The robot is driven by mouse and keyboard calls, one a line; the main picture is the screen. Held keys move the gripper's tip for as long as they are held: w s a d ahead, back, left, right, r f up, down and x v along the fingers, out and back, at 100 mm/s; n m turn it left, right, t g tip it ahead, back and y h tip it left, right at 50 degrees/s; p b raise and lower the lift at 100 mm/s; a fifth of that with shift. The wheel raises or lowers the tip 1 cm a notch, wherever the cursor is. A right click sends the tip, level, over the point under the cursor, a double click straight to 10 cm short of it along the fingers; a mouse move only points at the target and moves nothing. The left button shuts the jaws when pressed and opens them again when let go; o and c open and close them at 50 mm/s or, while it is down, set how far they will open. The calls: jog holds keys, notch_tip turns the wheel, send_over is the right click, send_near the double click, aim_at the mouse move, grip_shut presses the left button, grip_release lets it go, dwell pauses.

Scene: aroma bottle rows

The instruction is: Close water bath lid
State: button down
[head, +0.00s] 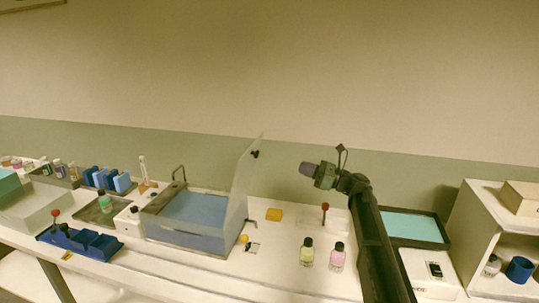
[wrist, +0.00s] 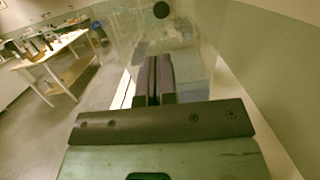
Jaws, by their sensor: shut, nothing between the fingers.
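The water bath (head: 190,232) stands in the middle of the bench, with blue water (head: 195,208) showing inside. Its clear lid (head: 243,180) stands nearly upright, hinged on the bath's right side, with a black knob (head: 255,154) near its top. My gripper (head: 306,169) is to the right of the lid, above the bench, pointing left, apart from the lid. In the wrist view my gripper (wrist: 154,78) is shut and empty. The lid (wrist: 190,45) is in front of it as a see-through panel, with the dark knob (wrist: 161,10) above the fingertips.
A yellow block (head: 274,214), a yellow-green bottle (head: 307,252) and a pink bottle (head: 338,257) stand right of the bath. A shelf unit (head: 495,235) stands far right.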

jog(key=p+x, duration=0.3)
jog(key=x, duration=1.1)
jog(key=shift+a+f, duration=0.1)
